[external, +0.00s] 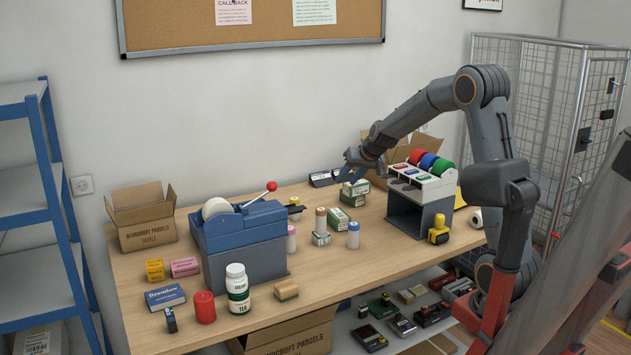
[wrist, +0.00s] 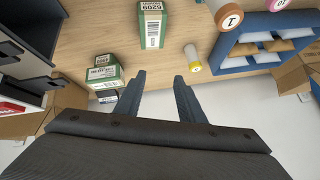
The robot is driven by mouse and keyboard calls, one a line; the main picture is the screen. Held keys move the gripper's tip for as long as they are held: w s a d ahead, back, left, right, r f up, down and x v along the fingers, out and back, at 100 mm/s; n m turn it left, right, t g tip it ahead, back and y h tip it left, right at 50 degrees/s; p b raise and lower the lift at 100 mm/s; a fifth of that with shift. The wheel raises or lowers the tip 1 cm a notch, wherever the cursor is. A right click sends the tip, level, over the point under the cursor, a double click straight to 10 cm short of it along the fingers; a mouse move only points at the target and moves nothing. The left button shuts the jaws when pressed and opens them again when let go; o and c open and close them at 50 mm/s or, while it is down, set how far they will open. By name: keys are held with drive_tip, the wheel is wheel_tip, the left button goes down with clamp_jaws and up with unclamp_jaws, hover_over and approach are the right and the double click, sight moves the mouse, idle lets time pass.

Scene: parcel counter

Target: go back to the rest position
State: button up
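My gripper (external: 352,166) hangs above the back of the wooden counter (external: 380,262), left of the grey stand with the coloured rolls. In the wrist view the two fingers of my gripper (wrist: 159,92) are spread apart with nothing between them. My arm reaches in from the right, bent high at the elbow. Green-and-white boxes (external: 338,218) stand on the counter below the gripper. In the wrist view one green-and-white box (wrist: 152,25) lies beyond the fingertips, and a small yellow-capped cylinder (wrist: 192,60) lies to the right of it.
A grey stand with red, blue and green rolls (external: 428,161) stands close to my arm. A blue dispenser (external: 240,243) is at the left of the counter, beside an open carton (external: 147,229). A wire cage (external: 540,110) stands at the right. The air above the counter's left is clear.

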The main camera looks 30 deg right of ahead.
drive_tip(key=s+f+n+g, duration=0.1)
drive_tip(key=s+f, duration=0.4)
drive_tip(key=s, duration=0.7)
drive_tip(key=s+a+f+n+g, duration=0.1)
drive_tip(key=s+f+g, duration=0.3)
drive_tip(key=s, duration=0.8)
drive_tip(key=s+f+g+h, duration=0.1)
drive_tip(key=s+f+g, duration=0.1)
drive_tip(key=s+f, duration=0.5)
drive_tip(key=s, duration=0.5)
drive_tip(key=shift+s+a+n, duration=0.25)
drive_tip(key=shift+s+n, duration=0.15)
drive_tip(key=shift+f, duration=0.1)
